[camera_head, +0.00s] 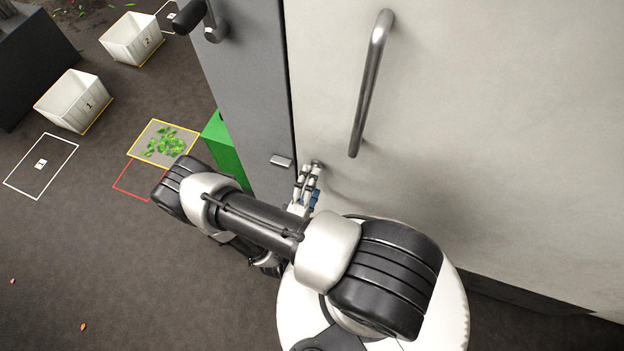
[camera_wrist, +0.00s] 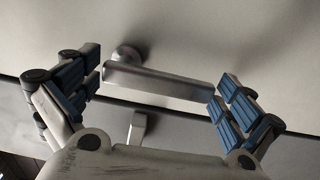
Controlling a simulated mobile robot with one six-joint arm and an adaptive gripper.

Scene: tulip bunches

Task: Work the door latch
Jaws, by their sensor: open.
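The door (camera_head: 470,130) is pale and stands next to a grey frame (camera_head: 245,90), with a dark seam between them. The latch is a metal lever (camera_wrist: 165,85) on a round pivot. In the wrist view it lies slightly slanted, its right end close to the right finger; I cannot tell whether they touch. A small metal catch piece (camera_wrist: 137,127) sits across the seam, and shows on the frame in the head view (camera_head: 282,161). My gripper (camera_head: 309,178) is open at the door, its blue-padded fingers (camera_wrist: 154,77) on either side of the lever. My arm partly hides this area.
A long bar handle (camera_head: 370,85) stands out from the door above my gripper. A green box (camera_head: 222,150) is beside the frame. White bins marked 1 (camera_head: 75,100) and 2 (camera_head: 132,40) stand on the floor at left. The lower-left floor is mostly clear.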

